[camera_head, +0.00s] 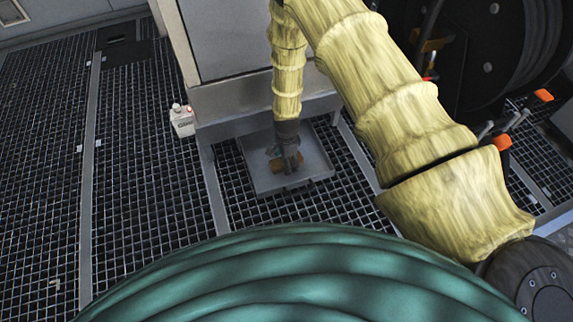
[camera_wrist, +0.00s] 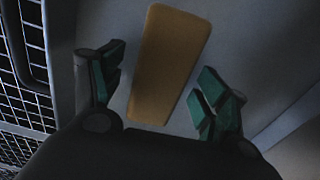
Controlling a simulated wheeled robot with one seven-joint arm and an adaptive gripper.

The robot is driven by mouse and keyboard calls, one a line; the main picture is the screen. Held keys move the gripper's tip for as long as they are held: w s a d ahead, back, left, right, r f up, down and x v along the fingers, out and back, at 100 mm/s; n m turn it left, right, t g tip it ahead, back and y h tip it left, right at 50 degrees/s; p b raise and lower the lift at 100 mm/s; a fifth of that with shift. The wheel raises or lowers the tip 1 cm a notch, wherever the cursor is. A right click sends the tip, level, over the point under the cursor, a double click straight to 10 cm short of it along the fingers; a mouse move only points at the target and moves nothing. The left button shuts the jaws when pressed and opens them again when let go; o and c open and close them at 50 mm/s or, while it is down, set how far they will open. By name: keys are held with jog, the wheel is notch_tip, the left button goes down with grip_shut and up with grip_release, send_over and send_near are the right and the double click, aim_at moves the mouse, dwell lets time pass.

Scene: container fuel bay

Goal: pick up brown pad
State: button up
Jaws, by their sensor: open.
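The brown pad (camera_wrist: 168,65) is a flat, tan-brown slab with rounded corners. In the wrist view it lies between and ahead of the two green-padded fingers of my gripper (camera_wrist: 159,88), tilted slightly. Gaps show on both sides, so the fingers look apart from it. My gripper is open and empty. The near end of the pad comes close to the gripper body in the wrist view.
The tray sits on dark floor grating (camera_head: 140,190) against a grey cabinet (camera_head: 222,40). A small white box (camera_head: 182,121) stands left of the tray. Dark hose reels (camera_head: 500,50) with orange-ended handles stand at the right. The grating at the left is largely clear.

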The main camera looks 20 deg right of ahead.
jog(key=shift+f, duration=0.1)
jog(key=c, duration=1.1)
